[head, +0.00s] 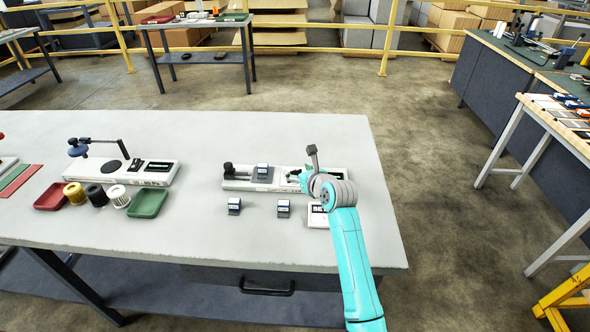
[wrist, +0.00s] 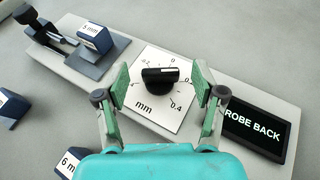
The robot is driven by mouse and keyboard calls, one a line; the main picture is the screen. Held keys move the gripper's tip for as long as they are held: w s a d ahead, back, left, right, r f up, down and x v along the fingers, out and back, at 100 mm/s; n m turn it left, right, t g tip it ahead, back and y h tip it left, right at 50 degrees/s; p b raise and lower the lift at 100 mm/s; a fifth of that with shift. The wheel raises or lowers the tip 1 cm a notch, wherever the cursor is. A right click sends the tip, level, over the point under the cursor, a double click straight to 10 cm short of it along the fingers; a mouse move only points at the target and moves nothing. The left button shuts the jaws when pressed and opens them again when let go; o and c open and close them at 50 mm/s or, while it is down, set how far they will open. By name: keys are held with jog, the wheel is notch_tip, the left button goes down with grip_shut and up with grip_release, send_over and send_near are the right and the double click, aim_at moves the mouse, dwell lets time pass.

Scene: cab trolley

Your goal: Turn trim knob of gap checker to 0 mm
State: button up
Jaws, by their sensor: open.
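The gap checker (head: 236,184) is a long pale base on the table, and it also shows in the wrist view (wrist: 235,92). Its trim knob (wrist: 160,75) is a black bar-shaped knob on a white square dial plate (wrist: 150,108) marked "mm", with a 0 at the upper right and 0.4 at the lower right. I cannot tell which mark the knob points at. My gripper (wrist: 161,84) is open, with one green-padded finger on each side of the knob and gaps between. In the head view my gripper (head: 302,180) hides the knob.
A display (wrist: 256,132) reading "ROBE BACK" is right of the dial. A 5 mm block (wrist: 95,38) sits on the checker's left part. Loose blocks (head: 234,206) (head: 283,208) lie in front. Another device (head: 120,170) with trays stands left.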

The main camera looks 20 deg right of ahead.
jog(key=shift+x, duration=1.3)
jog(key=c, duration=1.2)
jog(key=shift+o, duration=0.2)
jog(key=shift+n+y, duration=0.4)
jog(key=shift+y, duration=0.1)
jog(key=n+g+y, duration=0.1)
jog(key=n+y, duration=0.1)
jog(key=n+g+y, duration=0.1)
jog(key=n+y, duration=0.1)
jog(key=shift+g+y, duration=0.3)
jog(key=shift+y, duration=0.1)
jog(key=n+g+y, duration=0.1)
jog(key=n, duration=0.1)
jog(key=n+g+y, duration=0.1)
jog(key=n+g, duration=0.1)
jog(key=shift+a+r+y, duration=0.1)
jog(key=shift+y, duration=0.2)
jog(key=shift+a+n+g+y, duration=0.1)
jog(key=shift+n+g+y, duration=0.7)
jog(key=shift+n+g, duration=0.65)
jog(key=shift+s+g, duration=0.1)
jog(key=shift+g, duration=0.15)
